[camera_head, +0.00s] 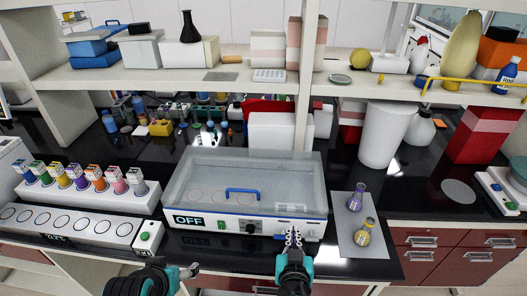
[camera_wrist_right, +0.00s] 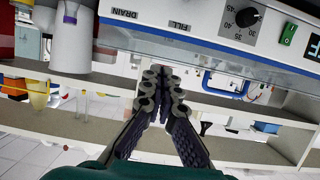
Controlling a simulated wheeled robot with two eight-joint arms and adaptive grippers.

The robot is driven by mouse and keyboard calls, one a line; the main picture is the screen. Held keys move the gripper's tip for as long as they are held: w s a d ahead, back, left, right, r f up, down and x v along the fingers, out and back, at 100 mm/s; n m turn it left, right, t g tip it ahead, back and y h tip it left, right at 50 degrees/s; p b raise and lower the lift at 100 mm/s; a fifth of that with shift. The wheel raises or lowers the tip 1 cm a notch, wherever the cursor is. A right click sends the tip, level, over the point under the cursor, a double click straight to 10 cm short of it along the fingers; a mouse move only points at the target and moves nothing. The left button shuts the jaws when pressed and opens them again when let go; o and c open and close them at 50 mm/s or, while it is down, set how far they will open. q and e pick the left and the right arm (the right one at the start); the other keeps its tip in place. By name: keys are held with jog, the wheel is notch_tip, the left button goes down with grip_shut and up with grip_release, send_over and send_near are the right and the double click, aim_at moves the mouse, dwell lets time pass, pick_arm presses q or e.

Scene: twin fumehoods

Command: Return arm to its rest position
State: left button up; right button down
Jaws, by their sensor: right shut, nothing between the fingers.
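My right gripper (camera_head: 293,236) is in front of the water bath (camera_head: 205,228), near the right end of its front panel. It is shut and empty. In the right wrist view the fingers of my right gripper (camera_wrist_right: 160,78) meet, with the bath's front panel (camera_wrist_right: 205,15) above them, its DRAIN and FILL labels upside down. I cannot tell whether the fingers touch the bath. My left gripper (camera_head: 191,270) is low at the bench's front edge, left of the right one; its fingers are too small to judge.
A grey mat (camera_head: 345,243) with a purple flask (camera_head: 356,199) and a yellow flask (camera_head: 363,233) lies just right of the bath. A row of colored-cap bottles (camera_head: 80,178) stands left. A shelf (camera_head: 225,82) spans above. Dark bench right of the mat is mostly clear.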

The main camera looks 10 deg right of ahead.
jog(key=s+d+f+g+b, duration=0.1)
jog(key=d+f+g+b, duration=0.1)
jog(key=d+f+g, duration=0.25)
jog(key=s+n+g+y+b, duration=0.2)
jog(key=s+y, duration=0.1)
jog(key=s, duration=0.3)
jog(key=shift+b, duration=0.35)
jog(key=shift+s+d+f, duration=0.1)
jog(key=shift+f, duration=0.05)
dwell(1.2)
